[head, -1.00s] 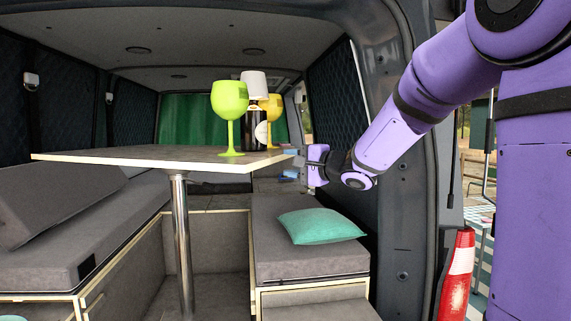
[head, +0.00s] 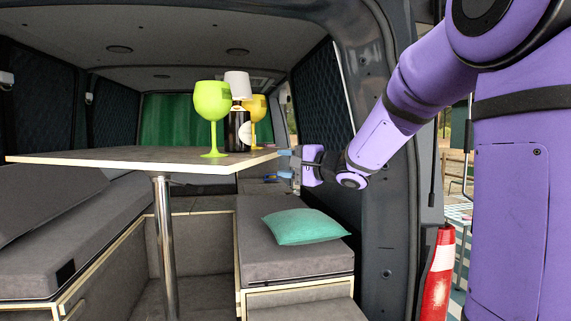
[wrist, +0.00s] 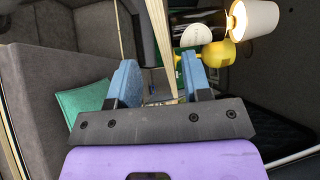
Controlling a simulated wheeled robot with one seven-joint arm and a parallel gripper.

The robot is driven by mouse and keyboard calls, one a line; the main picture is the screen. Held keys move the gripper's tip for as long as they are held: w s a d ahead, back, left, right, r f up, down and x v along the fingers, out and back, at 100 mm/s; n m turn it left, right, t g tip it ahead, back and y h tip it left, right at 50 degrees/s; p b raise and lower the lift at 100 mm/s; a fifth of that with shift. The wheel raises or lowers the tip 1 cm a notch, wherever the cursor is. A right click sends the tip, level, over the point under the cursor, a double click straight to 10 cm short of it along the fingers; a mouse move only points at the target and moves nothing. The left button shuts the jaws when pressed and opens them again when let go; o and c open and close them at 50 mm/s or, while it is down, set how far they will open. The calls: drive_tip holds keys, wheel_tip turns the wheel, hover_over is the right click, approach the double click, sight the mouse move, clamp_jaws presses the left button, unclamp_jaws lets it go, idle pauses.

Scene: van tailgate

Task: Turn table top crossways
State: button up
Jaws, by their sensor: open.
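The table top (head: 90,155) is a thin pale-edged board on a single chrome post (head: 163,235). It is level and stretches across the picture from the left towards the van's right side. My gripper (head: 285,163) is open at the right end of the board, its blue fingers one above the other. In the wrist view the board's edge (wrist: 157,30) shows as a pale strip running between the open fingers (wrist: 160,82). The fingers do not grip the board; I cannot tell whether they touch it.
Benches flank the post, the right one with a teal cushion (head: 304,227). The van's door pillar (head: 385,190) is close behind my arm.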

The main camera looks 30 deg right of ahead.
drive_tip(key=w+d+n+h, duration=0.1)
drive_tip(key=w+d+n, duration=0.55)
drive_tip(key=n, duration=1.05)
drive_tip(key=w+d+n, duration=0.6)
drive_tip(key=w+n, duration=0.1)
drive_tip(key=n, duration=1.1)
drive_tip(key=shift+t, duration=0.4)
drive_tip(key=x, duration=1)
drive_tip(key=shift+w+d+f, duration=0.1)
drive_tip(key=shift+w+d, duration=0.1)
drive_tip(key=shift+w, duration=0.25)
clamp_jaws()
drive_tip(key=shift+w, duration=0.1)
